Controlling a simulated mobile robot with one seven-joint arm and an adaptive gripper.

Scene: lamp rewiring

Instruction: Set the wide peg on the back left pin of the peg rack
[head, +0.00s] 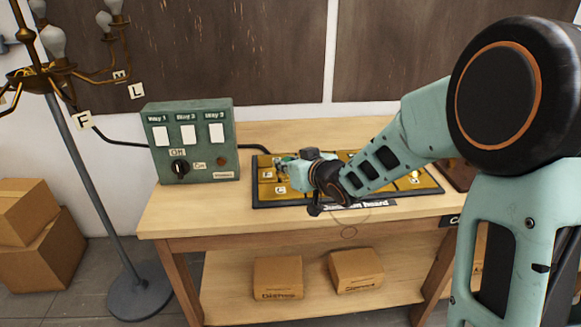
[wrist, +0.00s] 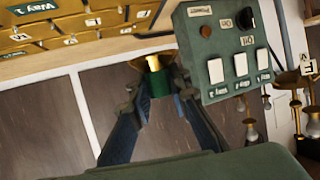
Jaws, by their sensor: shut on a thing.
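My gripper (head: 284,165) is over the left part of the junction board in the head view. In the wrist view my gripper (wrist: 157,88) is shut on a short green piece with a brass-coloured top (wrist: 157,80), between the fingertips. I take this to be the wide peg, though its full shape is partly hidden by the fingers. In the head view the held piece is too small and covered to make out. I cannot make out a peg rack or its back left pin in either view.
The yellow junction board (head: 262,203) lies on the wooden table (head: 190,213), partly behind my arm. A green switch box (head: 190,142) with three white switches stands left of it. A brass lamp on a grey pole (head: 88,180) stands at the left. Boxes (head: 278,278) sit on the lower shelf.

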